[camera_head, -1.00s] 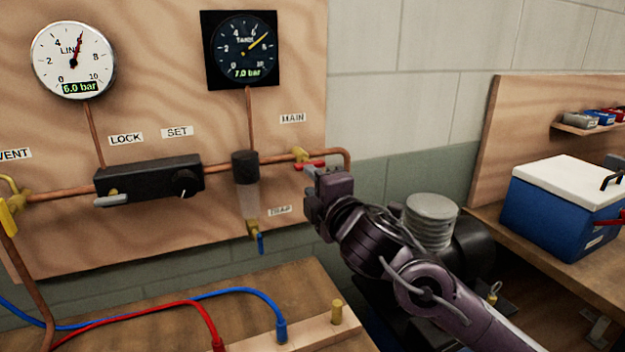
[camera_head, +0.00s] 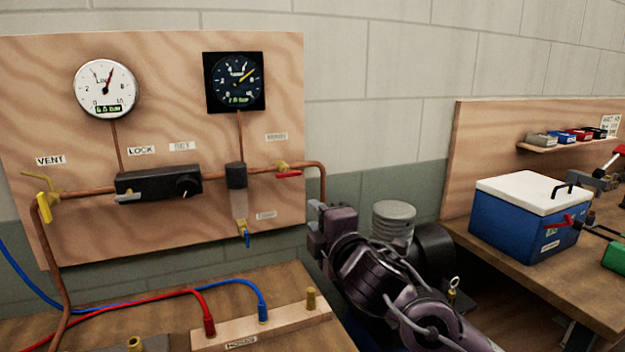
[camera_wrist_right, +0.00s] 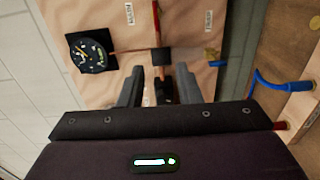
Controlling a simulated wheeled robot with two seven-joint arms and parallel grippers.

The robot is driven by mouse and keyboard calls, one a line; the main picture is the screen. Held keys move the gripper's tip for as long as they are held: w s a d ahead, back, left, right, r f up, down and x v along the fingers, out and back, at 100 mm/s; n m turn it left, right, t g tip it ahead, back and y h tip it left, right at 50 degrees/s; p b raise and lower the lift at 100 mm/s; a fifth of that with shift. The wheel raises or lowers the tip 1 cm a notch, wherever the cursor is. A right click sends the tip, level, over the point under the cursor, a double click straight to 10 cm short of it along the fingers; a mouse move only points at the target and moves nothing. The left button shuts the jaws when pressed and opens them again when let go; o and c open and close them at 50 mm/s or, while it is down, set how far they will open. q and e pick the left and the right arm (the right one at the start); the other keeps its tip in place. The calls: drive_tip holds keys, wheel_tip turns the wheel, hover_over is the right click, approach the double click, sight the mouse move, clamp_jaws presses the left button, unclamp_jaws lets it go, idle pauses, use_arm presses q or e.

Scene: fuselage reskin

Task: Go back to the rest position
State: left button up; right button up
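My right gripper (camera_head: 318,222) is in front of the lower right edge of the wooden panel, below the red-handled valve (camera_head: 288,173) and apart from it in the head view. In the right wrist view its two fingers (camera_wrist_right: 158,88) stand apart with nothing held between them. The valve's red handle lies roughly along the copper pipe. The black filter (camera_wrist_right: 162,57) and the tank gauge (camera_wrist_right: 90,53) show beyond the fingers. My left gripper is in neither view.
The panel carries a white line gauge (camera_head: 105,88), a black regulator (camera_head: 158,183) and a blue-handled drain (camera_head: 246,238). Red and blue hoses (camera_head: 262,300) lie on the bench below. A compressor (camera_head: 394,222) stands behind my right arm. A blue cooler (camera_head: 520,225) is on the right bench.

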drive_tip(key=s+d+f+m+g+h, duration=0.1)
drive_tip(key=s+d+f+m+g, duration=0.1)
drive_tip(key=s+f+m, duration=0.3)
drive_tip(key=s+d+f+m+g+h, duration=0.1)
drive_tip(key=d+f+m, duration=0.1)
drive_tip(key=f, duration=0.6)
drive_tip(key=s+d+f+m+g+h, duration=0.1)
drive_tip(key=s+d+f+m+g, duration=0.1)
drive_tip(key=s+f+m, duration=0.3)
drive_tip(key=s+d+f+m+g+h, duration=0.2)
drive_tip(key=s+d+f+m+g, duration=0.3)
drive_tip(key=s+f, duration=0.4)
drive_tip(key=s+d+f+m+g+h, duration=0.1)
drive_tip(key=s+d+f+m+g, duration=0.25)
drive_tip(key=s+d+f, duration=0.6)
drive_tip(key=s+a+f, duration=0.1)
drive_tip(key=s+f, duration=0.1)
drive_tip(key=f, duration=1.3)
drive_tip(key=s+a+f, duration=0.1)
drive_tip(key=s+f, duration=0.1)
drive_tip(key=f, duration=1.2)
drive_tip(key=s+d+f+g, duration=0.2)
drive_tip(key=s+d+f, duration=0.1)
drive_tip(key=s+f, duration=1.3)
drive_tip(key=shift+s+d+f+h, duration=0.15)
drive_tip(key=shift+s+f+h, duration=0.2)
drive_tip(key=shift+s, duration=0.8)
